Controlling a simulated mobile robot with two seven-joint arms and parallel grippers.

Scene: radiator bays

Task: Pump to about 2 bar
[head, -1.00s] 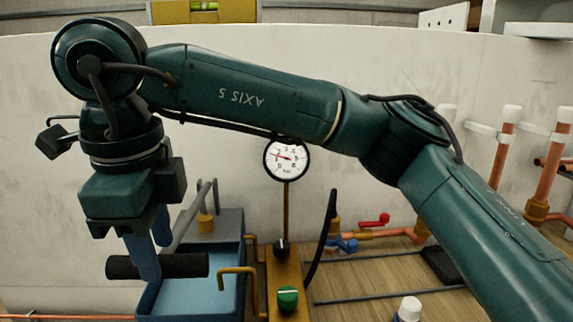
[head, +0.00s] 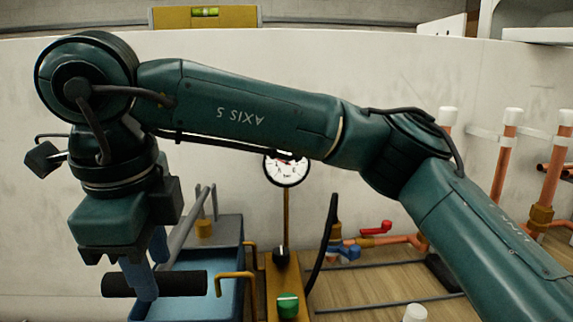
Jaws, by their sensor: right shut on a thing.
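My right gripper (head: 143,280) is shut on the black handle grip (head: 184,284) of the pump, at the lower left in the head view. The grip lies roughly level in front of the blue water tank (head: 229,270). The grey pump lever (head: 186,222) runs up behind the gripper. A green knob (head: 288,306) and a black knob (head: 281,257) sit on the brass block (head: 270,285). My left gripper is not in view.
A black hose (head: 326,240) rises right of the block. Red (head: 376,228) and blue (head: 347,250) valve handles sit on copper piping behind it. Upright copper pipes (head: 505,155) stand at the right. A white-capped bottle (head: 415,313) stands at the front edge.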

